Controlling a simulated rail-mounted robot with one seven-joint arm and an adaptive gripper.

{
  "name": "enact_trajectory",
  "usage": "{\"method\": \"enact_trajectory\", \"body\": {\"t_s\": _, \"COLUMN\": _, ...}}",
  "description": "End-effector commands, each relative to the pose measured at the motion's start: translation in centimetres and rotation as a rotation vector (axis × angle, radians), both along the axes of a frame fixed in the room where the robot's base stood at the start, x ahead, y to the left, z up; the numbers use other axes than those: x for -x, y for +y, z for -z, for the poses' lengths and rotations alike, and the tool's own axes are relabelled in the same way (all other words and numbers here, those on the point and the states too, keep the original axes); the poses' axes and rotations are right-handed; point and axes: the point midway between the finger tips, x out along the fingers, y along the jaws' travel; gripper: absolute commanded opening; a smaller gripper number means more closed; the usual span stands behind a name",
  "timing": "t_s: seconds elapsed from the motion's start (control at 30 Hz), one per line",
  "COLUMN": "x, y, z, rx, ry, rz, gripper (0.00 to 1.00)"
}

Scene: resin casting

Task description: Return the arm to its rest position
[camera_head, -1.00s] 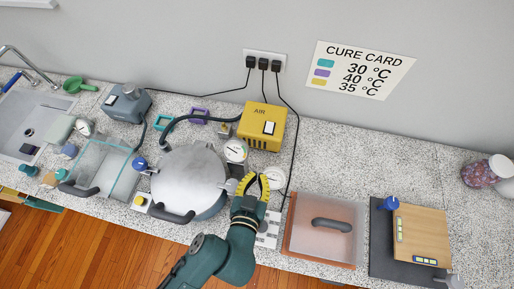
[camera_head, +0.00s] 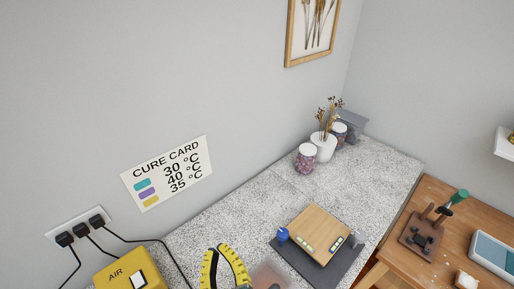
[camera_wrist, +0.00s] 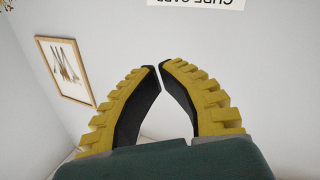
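My gripper (camera_head: 217,250) shows at the bottom of the head view, with its yellow ribbed fingers pointing up. In the wrist view my gripper (camera_wrist: 159,67) has its fingertips almost meeting, with only a thin gap and nothing held between them. It is clear of the counter (camera_head: 215,222), in front of the pale wall. My arm below the fingers is out of the head view.
The yellow AIR box (camera_head: 118,277) stands left of my gripper. A translucent lid (camera_head: 268,274) and a dark mat (camera_head: 342,267) with a wooden board (camera_head: 311,228) lie to its right. Jars (camera_head: 305,157) and a white vase (camera_head: 323,146) stand far back. A wooden table (camera_head: 450,220) is at right.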

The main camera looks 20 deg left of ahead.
Motion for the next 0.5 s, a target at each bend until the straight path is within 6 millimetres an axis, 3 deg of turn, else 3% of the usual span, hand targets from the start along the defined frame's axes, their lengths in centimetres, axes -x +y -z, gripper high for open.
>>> {"method": "enact_trajectory", "body": {"t_s": 0.03, "x": -1.7, "y": -2.3, "z": -3.7, "rx": -0.006, "ry": -0.073, "rz": 0.066, "gripper": 0.00}}
{"method": "enact_trajectory", "body": {"t_s": 0.2, "x": -4.0, "y": -9.8, "z": -13.6, "rx": -0.034, "ry": -0.237, "rz": 0.274, "gripper": 0.00}}
{"method": "enact_trajectory", "body": {"t_s": 0.37, "x": -3.2, "y": -15.7, "z": -20.8, "rx": -0.088, "ry": -0.339, "rz": 0.437, "gripper": 0.00}}
{"method": "enact_trajectory", "body": {"t_s": 0.5, "x": -0.7, "y": -20.2, "z": -25.7, "rx": -0.201, "ry": -0.382, "rz": 0.580, "gripper": 0.00}}
